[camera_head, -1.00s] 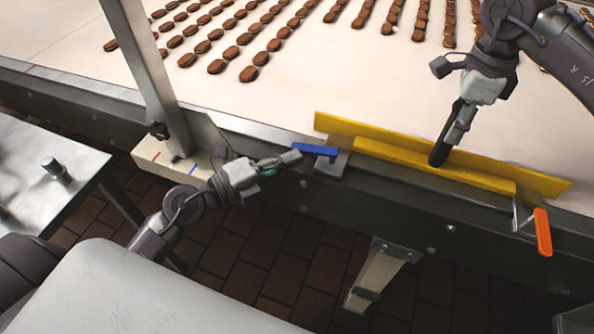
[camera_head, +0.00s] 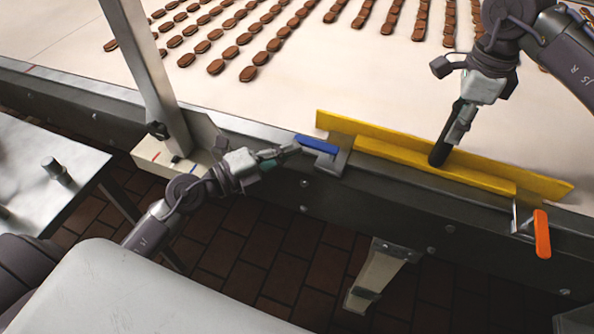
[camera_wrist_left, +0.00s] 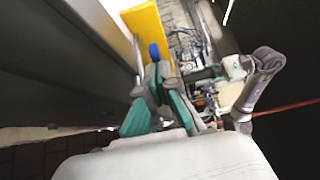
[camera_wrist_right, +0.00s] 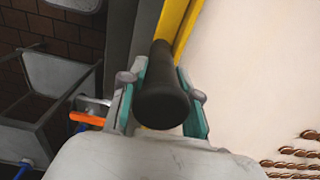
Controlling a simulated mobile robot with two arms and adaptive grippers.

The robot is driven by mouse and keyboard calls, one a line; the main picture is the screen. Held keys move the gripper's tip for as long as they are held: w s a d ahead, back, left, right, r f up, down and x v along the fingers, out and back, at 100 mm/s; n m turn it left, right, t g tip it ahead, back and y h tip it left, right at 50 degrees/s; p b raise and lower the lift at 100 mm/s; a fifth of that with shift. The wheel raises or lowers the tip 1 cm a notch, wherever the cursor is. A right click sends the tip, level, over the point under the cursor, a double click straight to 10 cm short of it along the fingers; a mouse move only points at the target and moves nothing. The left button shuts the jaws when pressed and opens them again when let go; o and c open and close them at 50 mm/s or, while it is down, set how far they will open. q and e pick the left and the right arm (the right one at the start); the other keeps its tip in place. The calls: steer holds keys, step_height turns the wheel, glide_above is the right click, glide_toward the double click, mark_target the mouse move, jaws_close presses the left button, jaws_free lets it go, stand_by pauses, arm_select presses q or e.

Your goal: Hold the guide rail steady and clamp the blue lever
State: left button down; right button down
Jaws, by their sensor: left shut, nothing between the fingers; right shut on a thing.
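The yellow guide rail (camera_head: 410,160) lies along the conveyor's near edge; it also shows in the right wrist view (camera_wrist_right: 172,22). My right gripper (camera_head: 452,148) is shut on the rail's black handle (camera_wrist_right: 163,88), which stands between its fingers. The blue lever (camera_head: 317,144) sits on a metal bracket at the rail's left end, slanting down to the right. My left gripper (camera_head: 294,148) is shut and empty, its tips at or just beside the lever's left end; I cannot tell whether they touch. The lever shows beyond the fingers in the left wrist view (camera_wrist_left: 155,52).
An orange lever (camera_head: 542,233) hangs at the rail's right end. The conveyor belt (camera_head: 290,95) carries rows of brown biscuits beyond the rail. A metal post (camera_head: 145,75) stands left of the lever. A steel table (camera_head: 80,165) is at far left.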

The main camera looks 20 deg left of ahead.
steer(key=shift+s, duration=0.1)
arm_select(q)
steer(key=s+a, duration=0.6)
steer(key=a, duration=0.3)
steer(key=shift+s+a, duration=0.15)
steer(key=shift+a, duration=0.2)
arm_select(e)
steer(key=shift+a+f, duration=0.1)
steer(key=c, duration=0.7)
jaws_free()
